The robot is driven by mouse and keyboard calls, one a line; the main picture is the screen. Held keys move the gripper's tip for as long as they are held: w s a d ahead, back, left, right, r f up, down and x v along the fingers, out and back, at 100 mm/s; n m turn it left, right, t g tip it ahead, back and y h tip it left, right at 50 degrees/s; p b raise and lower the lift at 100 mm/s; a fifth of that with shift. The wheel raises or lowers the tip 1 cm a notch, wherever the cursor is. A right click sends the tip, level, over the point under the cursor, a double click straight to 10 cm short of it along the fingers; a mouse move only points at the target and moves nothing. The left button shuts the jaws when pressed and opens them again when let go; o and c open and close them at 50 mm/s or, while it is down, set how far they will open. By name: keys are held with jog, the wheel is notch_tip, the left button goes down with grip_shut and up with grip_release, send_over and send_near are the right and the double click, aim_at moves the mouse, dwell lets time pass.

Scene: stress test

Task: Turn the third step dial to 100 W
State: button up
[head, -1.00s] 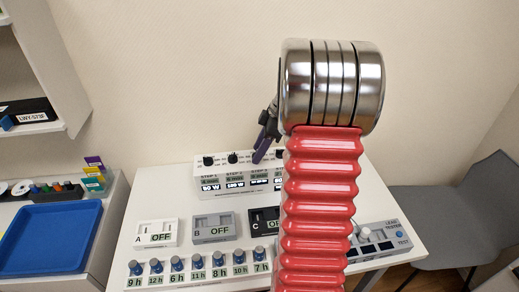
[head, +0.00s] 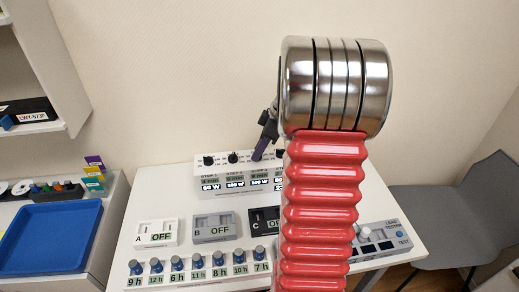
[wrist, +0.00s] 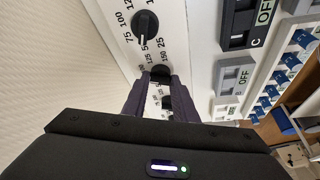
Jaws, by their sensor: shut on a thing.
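The white step panel (head: 200,183) stands at the back of the table with a row of black dials along its top. The first dial (head: 208,160) and second dial (head: 233,157) are clear of my arm. My gripper (head: 258,155) reaches down at the third dial, mostly hidden there. In the wrist view my gripper (wrist: 160,78) is shut on the third step dial (wrist: 160,71), a finger on either side. Its pointer cannot be read. The fourth dial (wrist: 146,23) shows beyond it with a numbered scale. The small displays under the dials are too small to read surely.
Switch boxes A (head: 157,233), B (head: 214,228) and C (head: 263,221) stand in front of the panel. A row of blue-based knobs (head: 198,268) runs along the front. A lead tester (head: 381,238) is at the right. My red arm covers the panel's right part.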

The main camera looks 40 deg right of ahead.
dwell(0.3)
jog(key=o, duration=1)
jog(key=shift+r, duration=0.15)
jog(key=v, duration=1.3)
jog(key=shift+s+r, duration=0.2)
